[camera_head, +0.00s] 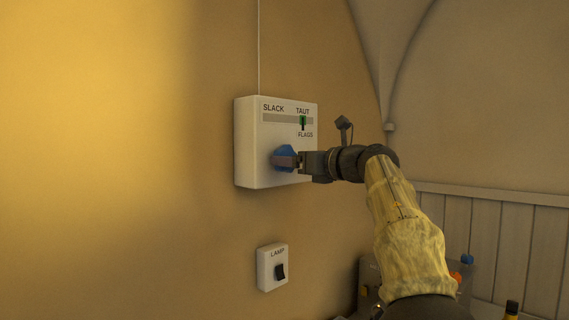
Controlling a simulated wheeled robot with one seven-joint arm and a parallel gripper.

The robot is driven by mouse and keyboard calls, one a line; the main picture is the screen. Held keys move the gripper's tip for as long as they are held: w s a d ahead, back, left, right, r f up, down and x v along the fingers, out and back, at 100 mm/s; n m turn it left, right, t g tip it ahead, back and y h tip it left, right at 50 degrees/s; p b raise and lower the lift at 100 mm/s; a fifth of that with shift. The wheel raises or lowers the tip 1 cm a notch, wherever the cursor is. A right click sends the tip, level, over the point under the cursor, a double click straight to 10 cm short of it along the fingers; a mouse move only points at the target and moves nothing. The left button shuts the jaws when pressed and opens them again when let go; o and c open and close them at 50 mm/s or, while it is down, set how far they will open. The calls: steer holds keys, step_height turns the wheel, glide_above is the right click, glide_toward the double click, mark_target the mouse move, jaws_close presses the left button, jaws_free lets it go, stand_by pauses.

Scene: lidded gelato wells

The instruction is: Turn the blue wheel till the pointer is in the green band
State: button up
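The blue wheel (284,152) is on the front of a white wall box (247,150). My gripper (287,161) is at the wheel, with a finger lying across it and blue showing above and below. The far finger is hidden, so I cannot tell if the grip is closed. Above the wheel is a grey scale strip (281,119) marked SLACK at left and TAUT at right. The small green band (303,120) is near its right end, above the word FLAGS. A dark pointer (303,126) appears lined up with the green band; its exact edges are too small to tell.
A white LAMP switch (266,270) with a black rocker is on the wall below the box. A thin cord (259,50) runs up from the box. Behind my arm, a grey panel with orange and blue knobs (467,259) is partly hidden. The wall at left is clear.

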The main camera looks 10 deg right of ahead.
steer(key=shift+b+v, duration=0.95)
steer(key=shift+v, duration=1.55)
steer(key=b+v, duration=0.4)
steer(key=v, duration=1.3)
steer(key=shift+s+d, duration=0.1)
